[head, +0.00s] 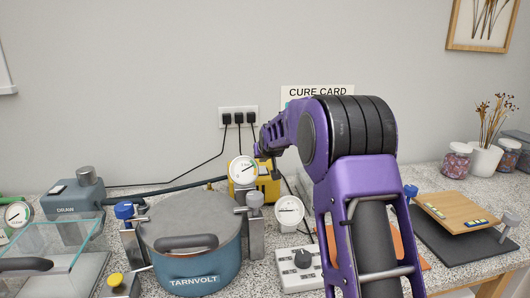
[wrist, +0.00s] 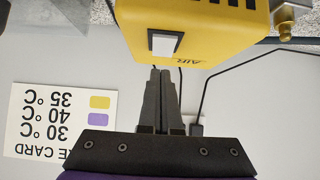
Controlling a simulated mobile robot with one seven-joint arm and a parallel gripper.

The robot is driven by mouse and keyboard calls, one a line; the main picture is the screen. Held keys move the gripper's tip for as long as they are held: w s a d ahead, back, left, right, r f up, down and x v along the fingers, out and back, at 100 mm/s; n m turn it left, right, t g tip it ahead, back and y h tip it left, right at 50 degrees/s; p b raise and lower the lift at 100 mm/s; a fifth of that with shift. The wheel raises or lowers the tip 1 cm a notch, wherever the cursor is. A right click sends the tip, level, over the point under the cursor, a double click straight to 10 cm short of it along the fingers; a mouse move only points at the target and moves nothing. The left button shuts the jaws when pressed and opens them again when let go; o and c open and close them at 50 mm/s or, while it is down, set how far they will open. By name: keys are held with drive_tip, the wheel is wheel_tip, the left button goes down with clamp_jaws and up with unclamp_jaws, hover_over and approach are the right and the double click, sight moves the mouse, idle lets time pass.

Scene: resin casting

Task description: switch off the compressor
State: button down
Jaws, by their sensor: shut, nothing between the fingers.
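The yellow compressor (head: 268,187) stands at the back of the counter, partly hidden behind a gauge and my arm. In the wrist view the compressor (wrist: 215,35) fills the top, with "AIR" printed upside down on its face. A white rocker switch (wrist: 164,44) in a dark frame sits on that face. My gripper (wrist: 160,72) is shut and empty, with its fingertips close to the face near the switch. I cannot tell whether they touch. In the head view my gripper (head: 259,152) is small and partly hidden at the compressor's upper part.
A blue TARNVOLT pot (head: 190,258) stands in front, with a round gauge (head: 242,169) above its rim. Another gauge (head: 289,210) and a white dial box (head: 303,268) stand to its right. The DRAIN unit (head: 75,203) is at left. Cables run to a wall socket (head: 239,117).

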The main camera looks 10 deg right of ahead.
drive_tip(key=shift+w+f, duration=0.1)
drive_tip(key=shift+f, duration=0.85)
drive_tip(key=shift+w+f+b, duration=0.1)
drive_tip(key=shift+f+b, duration=0.25)
drive_tip(key=shift+b, duration=0.1)
drive_tip(key=shift+p, duration=0.3)
drive_tip(key=shift+w, duration=0.1)
drive_tip(key=shift+w+r, duration=0.1)
drive_tip(key=shift+r, duration=0.05)
drive_tip(key=shift+w+r+p, duration=0.15)
drive_tip(key=shift+w+p, duration=0.4)
drive_tip(key=shift+w, duration=0.1)
